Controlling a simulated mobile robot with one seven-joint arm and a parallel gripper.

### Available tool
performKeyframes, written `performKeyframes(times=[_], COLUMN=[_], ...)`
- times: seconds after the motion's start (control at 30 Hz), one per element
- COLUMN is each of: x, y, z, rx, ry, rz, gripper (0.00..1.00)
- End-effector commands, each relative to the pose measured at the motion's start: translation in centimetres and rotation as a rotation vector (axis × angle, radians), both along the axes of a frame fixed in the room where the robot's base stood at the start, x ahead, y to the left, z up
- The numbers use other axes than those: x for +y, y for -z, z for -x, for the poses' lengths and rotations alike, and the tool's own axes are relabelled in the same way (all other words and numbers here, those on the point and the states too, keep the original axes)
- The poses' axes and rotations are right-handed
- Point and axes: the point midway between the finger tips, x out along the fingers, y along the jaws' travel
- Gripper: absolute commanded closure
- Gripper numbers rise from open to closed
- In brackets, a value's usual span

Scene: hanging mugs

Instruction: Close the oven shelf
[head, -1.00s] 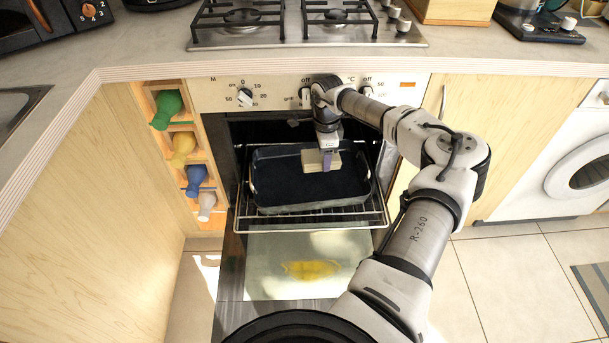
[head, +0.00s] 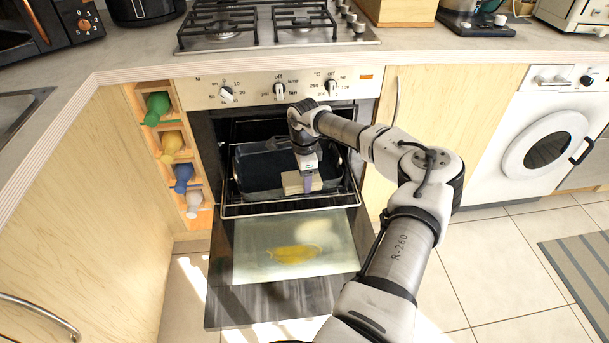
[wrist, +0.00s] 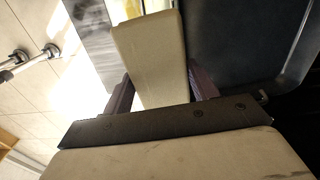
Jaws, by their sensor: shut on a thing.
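The oven shelf, a wire rack (head: 288,211), is pulled out over the oven door (head: 285,295), which is folded down open. A dark blue baking tray (head: 262,168) sits on the rack; part of it also shows in the wrist view (wrist: 235,40). My gripper (head: 306,184) points down at the tray's front right part. It is shut on a beige block (head: 293,183), which shows between its purple fingers in the wrist view (wrist: 150,60). I cannot tell whether the block touches the tray or rack. My arm partly hides the tray's right side.
A control panel (head: 250,88) with knobs sits above the oven opening, under the counter and hob (head: 280,38). A bottle rack (head: 172,150) stands left of the oven, and a cabinet door (head: 450,110) and washing machine (head: 540,140) stand right. Floor is open at right.

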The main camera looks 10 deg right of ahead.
Motion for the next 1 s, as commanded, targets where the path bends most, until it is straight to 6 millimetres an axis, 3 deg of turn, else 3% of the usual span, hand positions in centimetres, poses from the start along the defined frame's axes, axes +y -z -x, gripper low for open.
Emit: performKeyframes(times=[0.07,0.27,0.7,0.9,1.0], x=[0.2,2.0,7.0,8.5,8.6], y=[0.3,3.2,11.0,13.3,13.2], z=[0.3,3.8,12.6,15.2,15.0], rx=[0.001,0.003,0.002,0.0,-0.003], ry=[-0.023,-0.351,-1.233,-1.491,-1.479], rz=[0.0,-0.001,0.0,-0.001,-0.006], gripper=[0.63,0.63,0.63,0.63,0.63])
